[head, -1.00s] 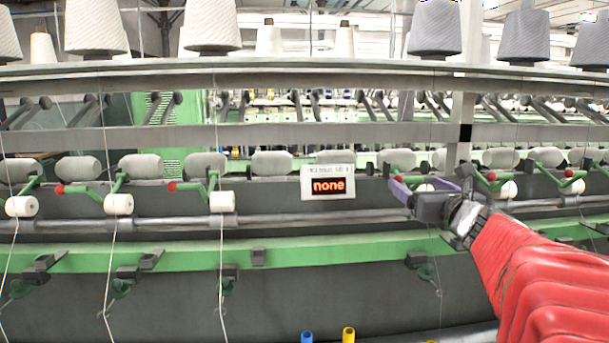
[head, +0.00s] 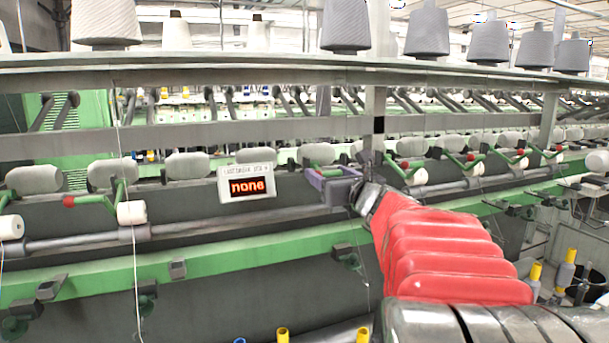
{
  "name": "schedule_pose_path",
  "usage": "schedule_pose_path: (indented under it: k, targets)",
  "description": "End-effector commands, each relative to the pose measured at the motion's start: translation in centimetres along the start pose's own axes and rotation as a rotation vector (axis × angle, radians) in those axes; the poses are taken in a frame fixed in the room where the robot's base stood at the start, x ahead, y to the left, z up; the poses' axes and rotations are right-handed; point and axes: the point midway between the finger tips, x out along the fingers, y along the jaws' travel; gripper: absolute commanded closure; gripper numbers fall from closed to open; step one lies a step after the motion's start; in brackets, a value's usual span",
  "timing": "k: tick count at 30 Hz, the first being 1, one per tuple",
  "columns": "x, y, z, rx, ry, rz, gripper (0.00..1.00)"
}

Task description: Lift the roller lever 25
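Several roller levers, green arms with red knobs, line the spinning frame. One lever (head: 326,173) shows at my gripper (head: 318,178), partly hidden by it; a little red shows near its end. My gripper's purple fingers look spread, one on the near side and one behind, with the lever seen between or just beyond them. I cannot tell whether they touch it. Other levers stand to the right (head: 415,166) and left (head: 88,201). No number 25 is readable on any lever.
A white display box (head: 246,184) reading "none" hangs left of my gripper. A green rail (head: 220,258) runs below the levers. White rollers (head: 131,213) and threads hang at the left. Yarn cones (head: 345,27) stand on the top shelf. Coloured bobbins (head: 282,335) show below.

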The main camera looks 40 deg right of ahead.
Motion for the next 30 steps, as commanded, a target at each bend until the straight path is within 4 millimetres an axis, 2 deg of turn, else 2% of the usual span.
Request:
schedule_pose_path:
  k: [2,17,30]
  targets:
    - [-0.01,0.00,0.00,0.000,0.000,0.000,0.45]
    - [-0.01,0.00,-0.02,0.000,0.000,0.000,0.80]
    - [0.23,0.57,0.57,-0.001,-0.001,0.010,0.81]
